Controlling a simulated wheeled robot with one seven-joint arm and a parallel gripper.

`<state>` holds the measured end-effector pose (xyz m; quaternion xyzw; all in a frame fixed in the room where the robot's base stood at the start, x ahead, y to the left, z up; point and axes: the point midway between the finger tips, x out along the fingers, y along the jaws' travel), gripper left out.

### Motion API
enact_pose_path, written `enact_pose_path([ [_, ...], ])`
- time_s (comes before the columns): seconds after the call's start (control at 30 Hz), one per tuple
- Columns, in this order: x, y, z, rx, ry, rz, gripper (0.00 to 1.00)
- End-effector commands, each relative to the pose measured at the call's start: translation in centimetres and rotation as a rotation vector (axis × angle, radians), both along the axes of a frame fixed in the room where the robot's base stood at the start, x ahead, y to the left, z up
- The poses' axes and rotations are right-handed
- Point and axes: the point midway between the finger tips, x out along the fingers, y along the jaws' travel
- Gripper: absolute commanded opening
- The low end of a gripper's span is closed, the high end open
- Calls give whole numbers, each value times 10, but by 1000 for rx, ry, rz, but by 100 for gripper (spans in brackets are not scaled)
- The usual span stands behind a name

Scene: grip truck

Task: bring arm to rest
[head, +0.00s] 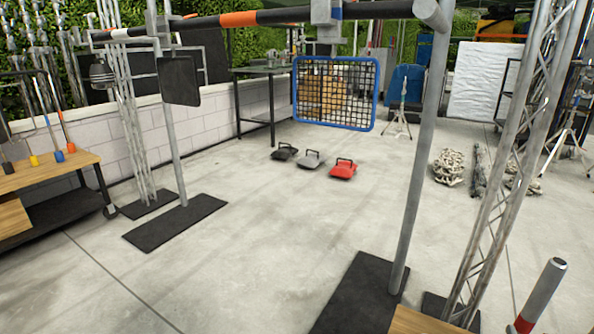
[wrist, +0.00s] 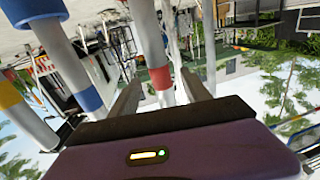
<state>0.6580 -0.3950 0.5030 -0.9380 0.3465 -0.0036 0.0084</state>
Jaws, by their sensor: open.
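My gripper (wrist: 158,84) shows in the wrist view, its two dark fingers spread apart and nothing clasped. A grey pole with a red band (wrist: 155,50) appears between the fingers; I cannot tell how far beyond them it stands. The wrist picture looks upside down. My arm and gripper do not show in the head view.
In the head view, a striped crossbar (head: 290,14) spans upright stands, with a blue-framed grid panel (head: 335,93) hanging behind. Red (head: 343,170), grey and dark weights lie on the floor. A wooden-topped cart (head: 50,178) is left; a red-banded pole (head: 540,296) is front right. The middle floor is clear.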

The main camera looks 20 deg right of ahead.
Motion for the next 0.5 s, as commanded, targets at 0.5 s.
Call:
enact_pose_path([
  [0.5,-24,79,32,17,-92,39,56],
])
